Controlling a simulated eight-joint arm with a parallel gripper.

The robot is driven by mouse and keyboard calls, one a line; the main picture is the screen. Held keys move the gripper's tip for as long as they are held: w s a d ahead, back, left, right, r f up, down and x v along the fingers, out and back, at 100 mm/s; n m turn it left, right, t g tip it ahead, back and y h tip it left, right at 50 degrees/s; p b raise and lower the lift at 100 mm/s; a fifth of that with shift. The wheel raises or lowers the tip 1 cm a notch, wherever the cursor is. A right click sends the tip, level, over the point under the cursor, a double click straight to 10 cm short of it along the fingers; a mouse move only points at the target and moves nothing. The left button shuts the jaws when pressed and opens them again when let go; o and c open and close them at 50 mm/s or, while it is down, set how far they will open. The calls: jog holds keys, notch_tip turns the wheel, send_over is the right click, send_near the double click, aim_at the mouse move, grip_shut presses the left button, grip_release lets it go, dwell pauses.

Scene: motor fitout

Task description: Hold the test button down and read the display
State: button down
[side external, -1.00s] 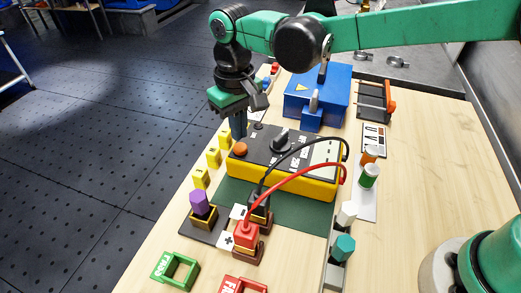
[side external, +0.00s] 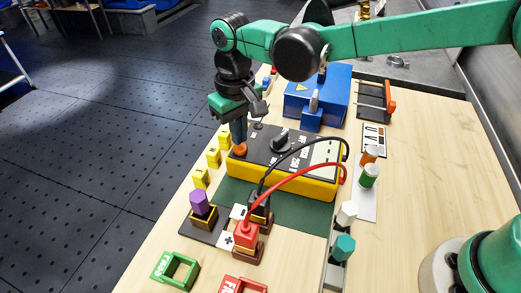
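A yellow tester with a dark top (side external: 262,160) sits on a green mat (side external: 295,212). An orange button (side external: 240,151) is at its left end, and a black knob (side external: 279,140) is near its middle. A pale panel (side external: 326,153) is at its right end; no reading can be made out. My gripper (side external: 239,143) points down with its fingers together, nothing visible between them. Its tips are right at the orange button and seem to touch it. I cannot tell how far the button is pressed.
Black and red leads (side external: 290,178) arch from the tester to a black plug and a red plug (side external: 246,235). A blue box (side external: 318,95) stands behind the tester. Yellow blocks (side external: 213,157) line its left side. A purple-topped piece (side external: 199,203) stands in front.

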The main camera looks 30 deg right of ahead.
jog(key=shift+f, duration=0.8)
jog(key=shift+r, duration=0.1)
dwell(1.5)
jog(key=shift+r, duration=3.4)
jog(key=shift+d+r, duration=0.15)
jog(key=shift+d, duration=0.1)
jog(key=s+d+r+m+t, duration=0.1)
jog(key=s+d+r+t, duration=0.1)
jog(key=d, duration=0.4)
jog(key=s+d+r+m+t, duration=0.1)
jog(key=s+d+r, duration=0.1)
jog(key=d, duration=0.3)
jog(key=s+d+f+m+t, duration=0.1)
jog(key=s+d+f+t, duration=0.3)
jog(key=s+d, duration=0.3)
jog(key=shift+d, duration=0.6)
